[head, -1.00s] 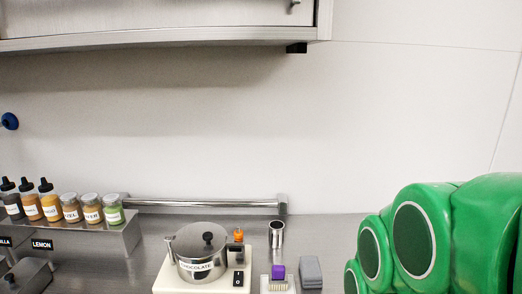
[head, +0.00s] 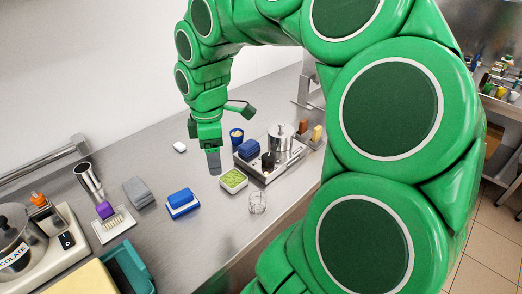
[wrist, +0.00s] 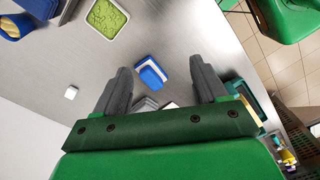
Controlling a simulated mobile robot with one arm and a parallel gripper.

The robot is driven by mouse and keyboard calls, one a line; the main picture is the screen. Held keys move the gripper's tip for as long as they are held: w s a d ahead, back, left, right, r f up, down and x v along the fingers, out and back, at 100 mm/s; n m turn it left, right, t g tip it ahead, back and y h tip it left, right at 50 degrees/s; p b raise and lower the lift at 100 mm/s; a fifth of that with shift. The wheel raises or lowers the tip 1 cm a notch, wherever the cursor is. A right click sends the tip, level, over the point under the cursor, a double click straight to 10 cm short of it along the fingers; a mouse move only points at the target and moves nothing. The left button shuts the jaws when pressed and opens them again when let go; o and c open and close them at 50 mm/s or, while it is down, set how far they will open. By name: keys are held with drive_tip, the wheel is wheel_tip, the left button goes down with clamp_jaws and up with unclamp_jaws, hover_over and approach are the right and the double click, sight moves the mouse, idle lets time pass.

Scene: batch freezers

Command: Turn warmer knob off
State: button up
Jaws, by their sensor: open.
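A cream-based warmer (head: 62,262) holds a steel pot labelled chocolate (head: 14,245) at the left edge of the head view. A black switch or knob (head: 67,240) is on its right side; its setting is too small to read. A second unit, a steel base (head: 272,172) with a steel pot (head: 281,137) and a black round part (head: 268,160), stands farther right; I cannot tell which one carries the warmer knob. My gripper (head: 213,160) hangs over the counter, left of the second unit and apart from it. In the wrist view my gripper (wrist: 160,68) is open and empty.
A green-topped tub (head: 233,181), a blue-and-white block (head: 182,203), a glass (head: 258,202), a grey block (head: 138,191) and a teal tray (head: 126,268) stand on the steel counter. A faucet (head: 308,85) stands behind. Bare counter lies around the blue-and-white block.

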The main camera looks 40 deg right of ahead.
drive_tip(key=w+d+f+n, duration=0.2)
drive_tip(key=w+d, duration=0.1)
drive_tip(key=d, duration=0.8)
drive_tip(key=n, duration=0.2)
hover_over(268, 157)
wheel_tip(268, 157, down, 4)
drive_tip(key=shift+w+f, duration=0.1)
drive_tip(key=shift+w, duration=0.05)
drive_tip(key=shift+d+f, duration=0.1)
drive_tip(key=shift+f, duration=3.8)
drive_tip(key=shift+c, duration=0.5)
drive_tip(key=c, duration=1)
